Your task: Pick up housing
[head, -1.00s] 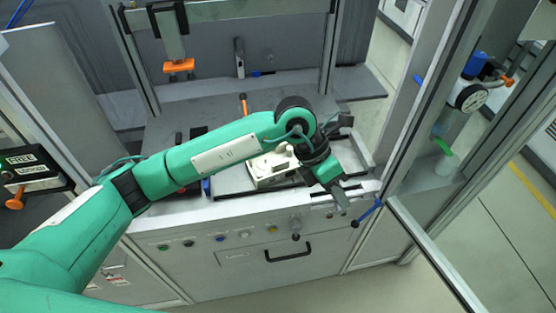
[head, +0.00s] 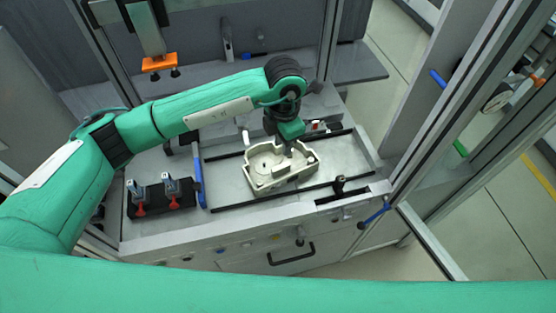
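The housing (head: 262,179) is an off-white, open-topped tray-like part with raised walls. It sits on the light work surface between two dark rails in the head view. My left gripper (head: 291,151) points down at the housing's far right side, with its fingers at or just above the wall there. The fingers are small and partly hidden by the wrist, so I cannot tell whether they are open, shut or touching the housing. My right gripper is not in view.
A black block (head: 160,198) with two red-and-metal clamps stands left of the housing, beside a blue bar (head: 198,184). An orange-ended fixture (head: 160,63) hangs at the back left. Frame posts stand on both sides. A blue handle (head: 374,214) is at the front right corner.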

